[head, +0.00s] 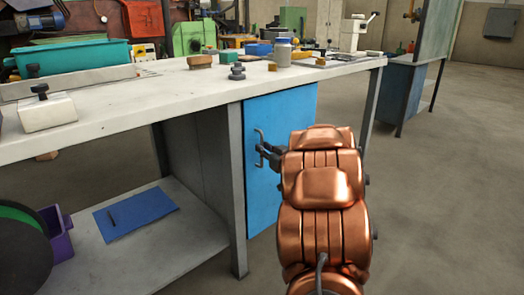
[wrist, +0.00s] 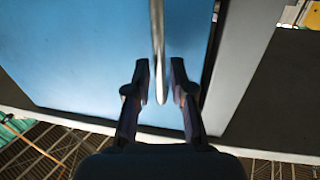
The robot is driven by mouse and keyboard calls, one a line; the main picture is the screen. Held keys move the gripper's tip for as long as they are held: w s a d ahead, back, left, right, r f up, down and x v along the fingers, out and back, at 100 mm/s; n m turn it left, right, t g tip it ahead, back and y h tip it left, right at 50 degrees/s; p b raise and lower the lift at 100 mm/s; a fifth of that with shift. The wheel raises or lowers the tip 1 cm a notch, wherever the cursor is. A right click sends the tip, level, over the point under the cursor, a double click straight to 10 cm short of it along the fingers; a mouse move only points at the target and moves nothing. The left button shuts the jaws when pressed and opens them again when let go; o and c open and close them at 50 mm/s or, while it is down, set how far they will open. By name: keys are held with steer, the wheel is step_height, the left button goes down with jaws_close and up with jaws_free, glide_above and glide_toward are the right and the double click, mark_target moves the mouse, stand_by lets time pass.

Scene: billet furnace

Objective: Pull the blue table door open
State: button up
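The blue door (head: 270,175) is a panel under the right part of the white workbench, and it looks shut in its frame. Its thin metal handle (head: 259,137) stands near the door's left edge. In the wrist view the blue door (wrist: 80,60) fills the upper left, and the handle (wrist: 158,50) hangs down as a bar. My gripper (head: 264,153) is at the handle. In the wrist view my gripper (wrist: 161,85) has its two fingers apart, one on each side of the handle's end, with gaps visible. My copper arm hides the door's lower right.
The white workbench top (head: 160,95) carries a jar (head: 283,52), small blocks and a teal bin (head: 70,57). A grey bench leg (head: 237,190) stands just left of the door. The lower shelf (head: 165,245) holds a blue sheet. Open floor lies to the right.

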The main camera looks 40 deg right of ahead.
steer(key=shift+x, duration=1)
steer(key=shift+c, duration=0.3)
jaws_close()
